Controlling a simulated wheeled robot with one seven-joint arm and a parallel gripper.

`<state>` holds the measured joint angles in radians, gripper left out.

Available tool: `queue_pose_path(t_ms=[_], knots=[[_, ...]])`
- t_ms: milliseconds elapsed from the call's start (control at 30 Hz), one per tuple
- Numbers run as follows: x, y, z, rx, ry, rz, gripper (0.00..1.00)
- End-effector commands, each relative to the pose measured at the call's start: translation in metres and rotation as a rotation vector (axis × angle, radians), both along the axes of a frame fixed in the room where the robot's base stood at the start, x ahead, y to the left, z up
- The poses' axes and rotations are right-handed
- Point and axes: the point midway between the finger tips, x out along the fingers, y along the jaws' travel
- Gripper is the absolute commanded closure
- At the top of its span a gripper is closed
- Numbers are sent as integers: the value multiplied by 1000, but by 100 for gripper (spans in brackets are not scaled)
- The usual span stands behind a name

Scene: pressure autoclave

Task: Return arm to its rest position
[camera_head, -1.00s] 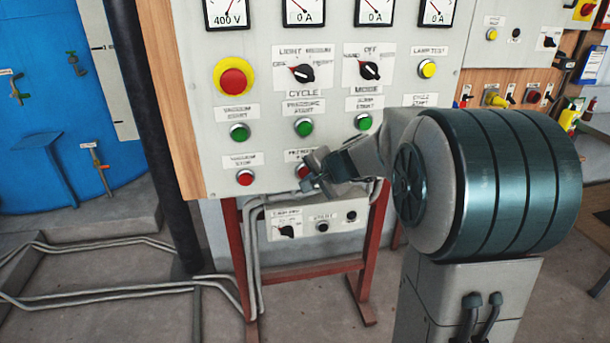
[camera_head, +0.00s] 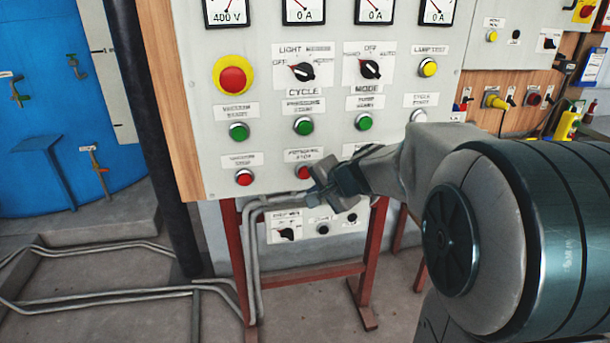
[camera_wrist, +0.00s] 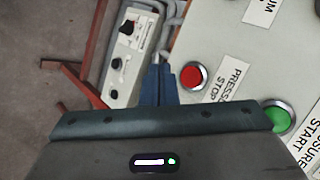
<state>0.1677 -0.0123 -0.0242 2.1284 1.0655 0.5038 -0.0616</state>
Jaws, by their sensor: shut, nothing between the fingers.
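My gripper (camera_head: 322,190) is in front of the lower edge of the grey control panel (camera_head: 275,165) in the head view. It is just right of and below the red pressure stop button (camera_head: 303,172). In the wrist view the gripper (camera_wrist: 158,66) has its fingers together with nothing between them, left of the red button (camera_wrist: 192,76). Contact with the panel cannot be told. My arm reaches in from the right and hides the panel's lower right part.
A small switch box (camera_head: 312,222) hangs below the panel on a red frame (camera_head: 300,272). A dark vertical post (camera_head: 160,130) stands at left, before a blue tank (camera_head: 50,110). Pipes (camera_head: 100,288) run along the floor at left. An emergency stop (camera_head: 233,80) sits on the panel.

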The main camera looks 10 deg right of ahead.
Motion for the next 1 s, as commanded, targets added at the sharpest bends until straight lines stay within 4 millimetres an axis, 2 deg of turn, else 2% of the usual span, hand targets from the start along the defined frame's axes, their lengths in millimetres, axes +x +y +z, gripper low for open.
queue_pose_path(t_ms=[267, 367, 467, 600, 667, 800, 900, 1000], knots=[[-1, 1, 0, -2, 1, 4, 100], [-11, 7, 4, -27, 8, 43, 100], [-38, 21, 9, -96, 33, 142, 100], [-98, 39, 11, -254, 100, 345, 100], [-126, 41, 10, -332, 135, 431, 100], [-186, 36, 5, -516, 222, 604, 100], [-218, 26, 2, -630, 277, 690, 100], [-239, 16, 0, -714, 318, 746, 100]])
